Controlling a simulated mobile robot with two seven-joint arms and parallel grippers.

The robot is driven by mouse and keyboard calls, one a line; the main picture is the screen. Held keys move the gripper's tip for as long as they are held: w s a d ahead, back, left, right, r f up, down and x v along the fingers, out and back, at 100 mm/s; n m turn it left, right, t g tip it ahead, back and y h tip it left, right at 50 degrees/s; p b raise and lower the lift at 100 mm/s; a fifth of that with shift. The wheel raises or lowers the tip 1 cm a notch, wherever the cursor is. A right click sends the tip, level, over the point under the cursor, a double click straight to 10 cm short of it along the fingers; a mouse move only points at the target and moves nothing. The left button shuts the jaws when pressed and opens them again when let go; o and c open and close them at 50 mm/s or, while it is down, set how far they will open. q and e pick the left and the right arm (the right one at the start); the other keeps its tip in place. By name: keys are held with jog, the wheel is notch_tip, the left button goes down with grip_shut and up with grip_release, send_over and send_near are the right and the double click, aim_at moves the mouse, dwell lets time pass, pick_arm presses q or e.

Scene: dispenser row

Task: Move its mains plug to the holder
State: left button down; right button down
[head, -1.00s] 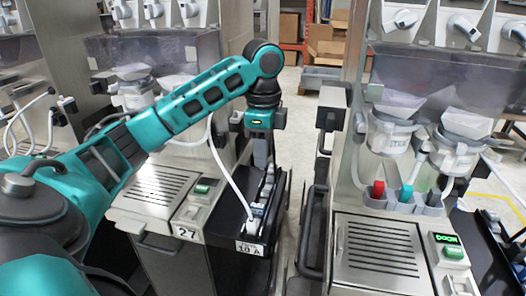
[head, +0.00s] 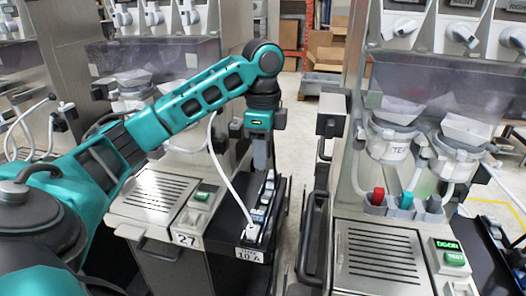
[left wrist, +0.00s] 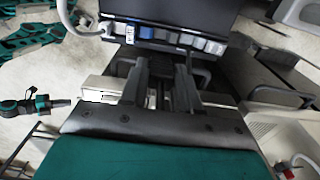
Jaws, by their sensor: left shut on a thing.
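A white mains plug (head: 252,231) sits at the near end of the black power strip (head: 268,200), beside the 10 A label. Its white cable (head: 229,180) rises toward dispenser 27. In the left wrist view the white plug (left wrist: 107,29) is at the left end of the socket row. My left gripper (head: 262,163) points down over the strip's far end, apart from that plug. In the wrist view its fingers (left wrist: 160,66) are below the sockets. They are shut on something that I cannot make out. A plug holder cannot be told for certain.
Dispenser 27 (head: 150,205) stands left of the strip. Another dispenser (head: 380,250) with red (head: 378,196) and teal (head: 406,200) pieces stands on the right. A grey box (head: 332,112) and black handle (head: 313,225) edge the narrow floor gap (head: 300,135).

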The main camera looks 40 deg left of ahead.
pick_arm(q)
jog(key=shift+r, duration=1.5)
